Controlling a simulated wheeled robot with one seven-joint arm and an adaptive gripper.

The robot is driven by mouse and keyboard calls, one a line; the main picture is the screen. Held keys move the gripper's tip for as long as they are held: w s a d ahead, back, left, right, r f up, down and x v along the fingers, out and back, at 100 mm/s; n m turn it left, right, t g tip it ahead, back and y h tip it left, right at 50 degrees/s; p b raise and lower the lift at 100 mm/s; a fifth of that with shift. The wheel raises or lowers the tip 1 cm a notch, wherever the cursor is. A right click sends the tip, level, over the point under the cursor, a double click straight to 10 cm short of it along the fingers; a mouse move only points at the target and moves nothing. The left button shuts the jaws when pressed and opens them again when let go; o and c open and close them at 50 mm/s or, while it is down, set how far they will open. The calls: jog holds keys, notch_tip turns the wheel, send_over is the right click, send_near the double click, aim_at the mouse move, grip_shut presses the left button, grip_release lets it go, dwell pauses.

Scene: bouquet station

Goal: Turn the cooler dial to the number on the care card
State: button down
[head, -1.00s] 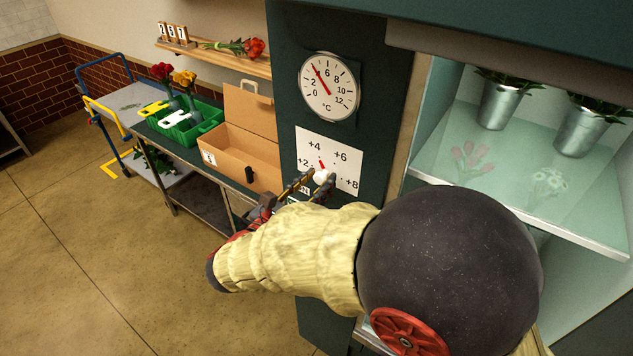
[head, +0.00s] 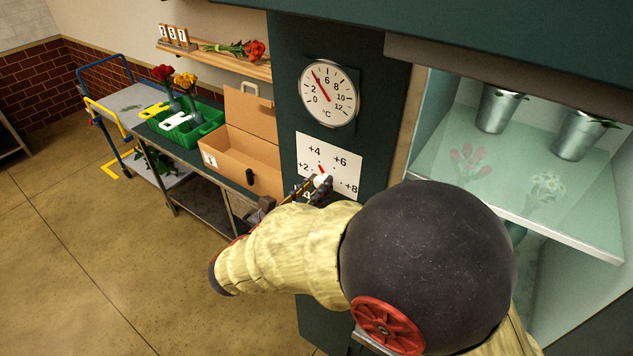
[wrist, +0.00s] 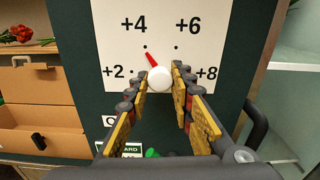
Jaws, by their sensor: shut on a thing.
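The cooler dial is a white round knob (wrist: 159,79) with a red pointer, on a white scale plate (head: 343,157) marked +2, +4, +6 and +8. In the wrist view the pointer leans up and left, in line with the dot at +4. My gripper (wrist: 161,78) has one finger on each side of the knob and is shut on it. It also shows in the head view (head: 318,187), partly behind my arm. A small card (wrist: 124,150) with the letters "ARD" visible is low in the wrist view, partly hidden by a finger; no number is readable.
A round °C thermometer (head: 328,92) hangs above the plate, its needle near 4. A cardboard box (head: 243,145) and a green crate (head: 190,128) stand on the bench at left. The open cooler shelf (head: 540,200) with metal vases is at right.

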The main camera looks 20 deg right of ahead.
jog(key=n+p, duration=0.1)
jog(key=p, duration=0.2)
jog(key=n+p, duration=0.1)
jog(key=p, duration=0.2)
jog(key=shift+r+n, duration=0.3)
jog(key=shift+r, duration=0.05)
jog(key=n+p, duration=0.4)
jog(key=p, duration=0.3)
jog(key=shift+p, duration=0.3)
jog(key=n+p, duration=0.3)
jog(key=p, duration=0.2)
jog(key=shift+f, duration=0.1)
jog(key=shift+f+n+p, duration=0.1)
jog(key=shift+n+p, duration=0.6)
jog(key=shift+p, duration=0.1)
jog(key=shift+f, duration=0.1)
jog(key=c, duration=1.5)
grip_release()
jog(key=shift+c, duration=0.2)
